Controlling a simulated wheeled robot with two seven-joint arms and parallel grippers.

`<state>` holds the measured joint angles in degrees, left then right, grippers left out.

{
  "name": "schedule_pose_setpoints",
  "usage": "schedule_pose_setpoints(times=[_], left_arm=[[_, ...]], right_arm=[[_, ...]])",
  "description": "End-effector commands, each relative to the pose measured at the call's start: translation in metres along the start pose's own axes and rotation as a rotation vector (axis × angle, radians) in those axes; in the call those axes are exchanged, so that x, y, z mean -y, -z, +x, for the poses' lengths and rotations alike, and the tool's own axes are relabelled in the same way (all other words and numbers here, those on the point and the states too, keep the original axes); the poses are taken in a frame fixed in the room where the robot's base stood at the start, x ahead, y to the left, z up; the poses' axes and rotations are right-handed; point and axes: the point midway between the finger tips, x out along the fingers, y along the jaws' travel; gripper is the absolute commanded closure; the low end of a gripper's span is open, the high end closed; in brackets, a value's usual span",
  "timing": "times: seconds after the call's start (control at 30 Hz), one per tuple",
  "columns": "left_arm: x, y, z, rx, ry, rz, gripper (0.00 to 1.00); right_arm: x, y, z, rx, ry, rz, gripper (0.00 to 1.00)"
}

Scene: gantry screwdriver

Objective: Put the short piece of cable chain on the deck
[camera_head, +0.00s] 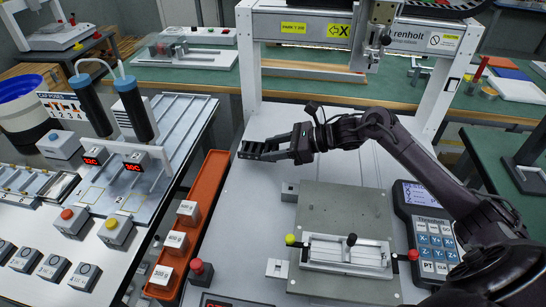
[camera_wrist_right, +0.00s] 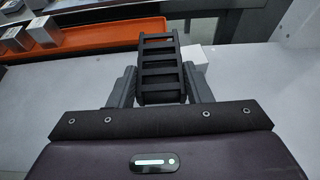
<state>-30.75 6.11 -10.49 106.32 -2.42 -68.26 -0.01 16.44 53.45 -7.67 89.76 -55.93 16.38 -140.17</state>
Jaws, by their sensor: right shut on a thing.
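The short piece of cable chain (camera_head: 258,150) is black with open ladder-like links. My right gripper (camera_head: 291,148) is shut on one end of it, and the chain sticks out to the left in the head view. In the right wrist view the chain (camera_wrist_right: 160,62) stands out between the two fingers (camera_wrist_right: 160,88). The pale deck (camera_head: 245,205) of the gantry machine lies below the chain. I cannot tell exactly how high the chain is above it. My left gripper is not in view.
An orange tray (camera_head: 205,192) with white labelled blocks runs along the deck's left side. A grey plate with a white fixture (camera_head: 345,250) and a keypad pendant (camera_head: 428,235) are at the front right. The gantry's upright (camera_head: 248,65) stands behind. The deck's left middle is clear.

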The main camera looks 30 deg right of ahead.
Motion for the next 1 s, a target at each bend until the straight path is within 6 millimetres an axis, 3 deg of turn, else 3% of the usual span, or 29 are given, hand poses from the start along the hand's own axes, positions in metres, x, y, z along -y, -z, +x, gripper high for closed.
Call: schedule_pose_setpoints(times=[0.13, 0.2, 0.43, 0.47, 0.6, 1.0], left_arm=[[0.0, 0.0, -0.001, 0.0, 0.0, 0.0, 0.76], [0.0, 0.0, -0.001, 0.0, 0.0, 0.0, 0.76], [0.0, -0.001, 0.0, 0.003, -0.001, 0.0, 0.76], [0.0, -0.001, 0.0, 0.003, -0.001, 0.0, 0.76], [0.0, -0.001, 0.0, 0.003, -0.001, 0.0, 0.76], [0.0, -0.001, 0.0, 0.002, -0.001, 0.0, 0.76]], right_arm=[[-0.001, 0.022, 0.009, -0.001, -0.002, 0.006, 0.84], [-0.002, 0.029, 0.012, -0.004, -0.002, 0.006, 0.95], [-0.001, 0.031, 0.012, -0.006, -0.001, 0.004, 0.95], [-0.001, 0.031, 0.012, -0.006, -0.001, 0.004, 0.51], [-0.001, 0.03, 0.012, -0.004, -0.001, 0.002, 0.33], [0.0, 0.029, 0.003, -0.002, 0.001, 0.0, 0.33]])
